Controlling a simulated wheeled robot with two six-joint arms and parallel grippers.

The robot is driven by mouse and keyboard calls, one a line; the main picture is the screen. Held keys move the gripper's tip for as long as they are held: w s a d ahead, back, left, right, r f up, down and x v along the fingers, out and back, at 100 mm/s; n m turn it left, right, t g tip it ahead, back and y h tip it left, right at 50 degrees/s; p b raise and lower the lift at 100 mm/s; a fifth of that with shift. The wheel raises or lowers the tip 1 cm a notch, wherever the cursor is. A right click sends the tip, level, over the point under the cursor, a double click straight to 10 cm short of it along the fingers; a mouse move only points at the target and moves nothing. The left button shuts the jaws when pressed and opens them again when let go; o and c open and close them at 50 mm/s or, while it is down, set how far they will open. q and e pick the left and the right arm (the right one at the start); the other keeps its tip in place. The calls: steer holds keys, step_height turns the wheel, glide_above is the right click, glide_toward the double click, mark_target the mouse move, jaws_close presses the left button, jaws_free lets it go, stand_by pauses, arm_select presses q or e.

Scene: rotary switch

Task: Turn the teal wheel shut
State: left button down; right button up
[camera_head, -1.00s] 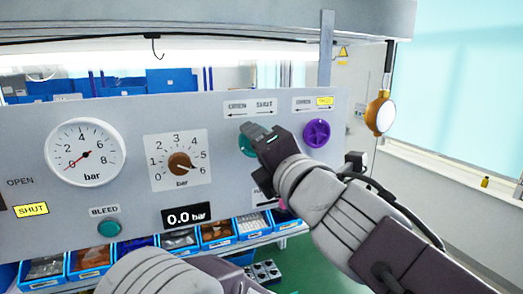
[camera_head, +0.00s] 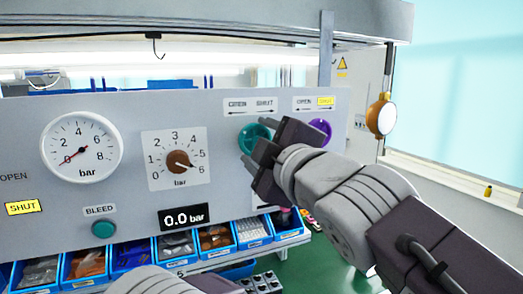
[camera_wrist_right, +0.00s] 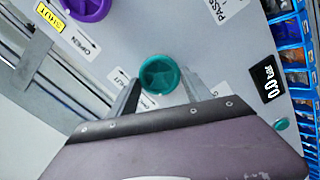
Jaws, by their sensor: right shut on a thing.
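The teal wheel (camera_head: 254,138) is on the grey panel, below a plain white OPEN/SHUT label (camera_head: 250,106) with no yellow on it. My right gripper (camera_head: 258,142) reaches in from the right, its two fingers on either side of the teal wheel and shut on it. In the right wrist view the teal wheel (camera_wrist_right: 160,74) shows its star-shaped face between the fingers (camera_wrist_right: 161,92); the fingers hide part of the area around its rim. My left gripper is out of view.
A purple wheel (camera_head: 320,131) sits just right of the teal one, partly behind my gripper, its SHUT label (camera_head: 326,101) yellow. A gauge (camera_head: 82,147), a dial (camera_head: 178,160) and a green BLEED button (camera_head: 104,229) are further left. Blue bins (camera_head: 170,247) stand below the panel.

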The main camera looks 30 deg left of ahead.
steer(key=m, duration=0.2)
steer(key=m+b, duration=0.2)
steer(key=m, duration=0.1)
steer(key=shift+d+r+m, duration=0.1)
steer(key=shift+r+m, duration=0.2)
steer(key=shift+r+m+b, duration=0.15)
steer(key=shift+m+b, duration=0.4)
steer(key=shift+m, duration=1.75)
steer(key=o, duration=1.2)
steer(key=shift+o, duration=0.8)
steer(key=shift+w, duration=0.15)
steer(key=shift+w+a+f, duration=0.15)
steer(key=shift+a+f, duration=0.1)
steer(key=shift+a, duration=0.05)
steer(key=b+v, duration=0.4)
steer(key=v, duration=0.5)
